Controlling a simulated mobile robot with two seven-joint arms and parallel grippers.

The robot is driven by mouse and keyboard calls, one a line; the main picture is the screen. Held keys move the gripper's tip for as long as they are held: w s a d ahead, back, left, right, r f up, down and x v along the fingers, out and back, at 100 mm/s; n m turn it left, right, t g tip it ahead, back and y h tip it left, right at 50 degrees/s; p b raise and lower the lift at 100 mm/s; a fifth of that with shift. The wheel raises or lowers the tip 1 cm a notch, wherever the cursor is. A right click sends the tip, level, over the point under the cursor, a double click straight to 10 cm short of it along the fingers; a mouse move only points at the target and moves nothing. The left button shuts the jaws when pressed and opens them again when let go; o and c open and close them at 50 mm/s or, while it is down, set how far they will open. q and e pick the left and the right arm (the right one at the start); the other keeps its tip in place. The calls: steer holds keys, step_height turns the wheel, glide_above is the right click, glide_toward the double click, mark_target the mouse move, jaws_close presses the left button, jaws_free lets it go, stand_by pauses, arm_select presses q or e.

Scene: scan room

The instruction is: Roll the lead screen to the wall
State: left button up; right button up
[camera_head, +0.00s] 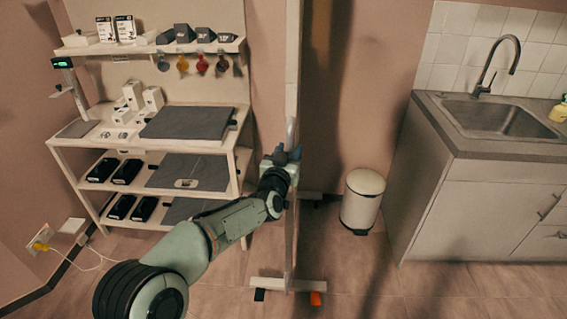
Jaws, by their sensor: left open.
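The lead screen (292,60) stands upright and shows nearly edge-on as a tall, thin pale panel in the middle of the view. Its near foot (270,284) rests on the floor, with a black piece at the left and an orange piece at the right. Its far foot (311,196) shows partly behind the panel. My left gripper (285,154) is open at the screen's left side, close to the panel edge. I cannot tell whether it touches. The wall (386,60) is behind the screen. My right gripper is out of view.
A shelf bench (150,150) with boxes, trays and dark pads stands left of the screen. A white pedal bin (362,200) stands just to its right, near the wall. A sink cabinet (480,205) is at the far right. The front floor (400,295) is clear.

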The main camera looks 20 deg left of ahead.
arm_select(q)
steer(key=s+d, duration=0.1)
steer(key=s, duration=1.2)
steer(key=shift+b, duration=0.3)
steer(key=shift+w+f, duration=0.1)
steer(key=shift+f, duration=0.05)
steer(key=s+d+f+g+h+p, duration=0.1)
steer(key=s+f+g+p, duration=0.15)
steer(key=f, duration=0.85)
steer(key=s+d+f+g+h+p, duration=0.15)
steer(key=s+f+g, duration=0.25)
steer(key=f, duration=0.7)
steer(key=s+d+f+g+p, duration=0.1)
steer(key=s+f+g+p, duration=0.2)
steer(key=f, duration=0.8)
steer(key=s+d+f+n+g+h+p, duration=0.1)
steer(key=s+d+f+g, duration=0.1)
steer(key=s, duration=0.7)
steer(key=s+d+f+n+g+p, duration=0.1)
steer(key=s+f+g, duration=0.3)
steer(key=s, duration=0.5)
steer(key=s+d+f+n+g+h+p, duration=0.1)
steer(key=s+d+f+g+p, duration=0.1)
steer(key=s, duration=0.7)
step_height(320, 180, down, 2)
steer(key=shift+d+f+g+h, duration=0.25)
steer(key=shift+d+g+h, duration=0.1)
steer(key=shift+g, duration=0.4)
steer(key=shift+a, duration=0.1)
